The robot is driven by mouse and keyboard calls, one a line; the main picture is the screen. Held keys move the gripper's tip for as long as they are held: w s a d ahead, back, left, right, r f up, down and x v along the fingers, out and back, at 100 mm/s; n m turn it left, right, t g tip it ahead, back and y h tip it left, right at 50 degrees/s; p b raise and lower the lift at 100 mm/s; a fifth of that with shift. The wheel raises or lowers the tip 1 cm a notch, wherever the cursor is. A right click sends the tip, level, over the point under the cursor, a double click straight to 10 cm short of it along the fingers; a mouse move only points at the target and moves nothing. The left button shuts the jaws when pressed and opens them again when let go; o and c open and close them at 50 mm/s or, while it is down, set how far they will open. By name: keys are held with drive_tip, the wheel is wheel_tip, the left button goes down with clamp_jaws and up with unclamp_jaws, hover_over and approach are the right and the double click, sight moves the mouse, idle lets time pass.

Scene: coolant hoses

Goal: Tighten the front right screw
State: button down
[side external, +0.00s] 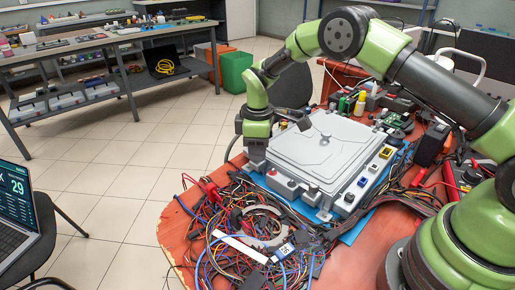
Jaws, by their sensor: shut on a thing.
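A large grey flat-lidded case (325,150) lies on a blue mat (362,222) on the red-brown table. A row of connectors and caps runs along its right side and near corner. My gripper (256,160) points down at the left corner of the case, close to its edge. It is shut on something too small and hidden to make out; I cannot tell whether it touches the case. Individual screws on the case are too small to pick out, and the front right screw cannot be identified from here.
A dense tangle of coloured wires and hoses (225,235) covers the near left of the table (172,222). Bottles (360,103), a circuit board (394,121) and tools crowd the back and right. A laptop (18,205) stands on a chair at far left.

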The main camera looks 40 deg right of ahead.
drive_tip(key=m, duration=0.8)
drive_tip(key=shift+m, duration=0.4)
drive_tip(key=m, duration=0.4)
drive_tip(key=shift+m, duration=2)
drive_tip(key=c, duration=1)
unclamp_jaws()
wheel_tip(320, 180, up, 10)
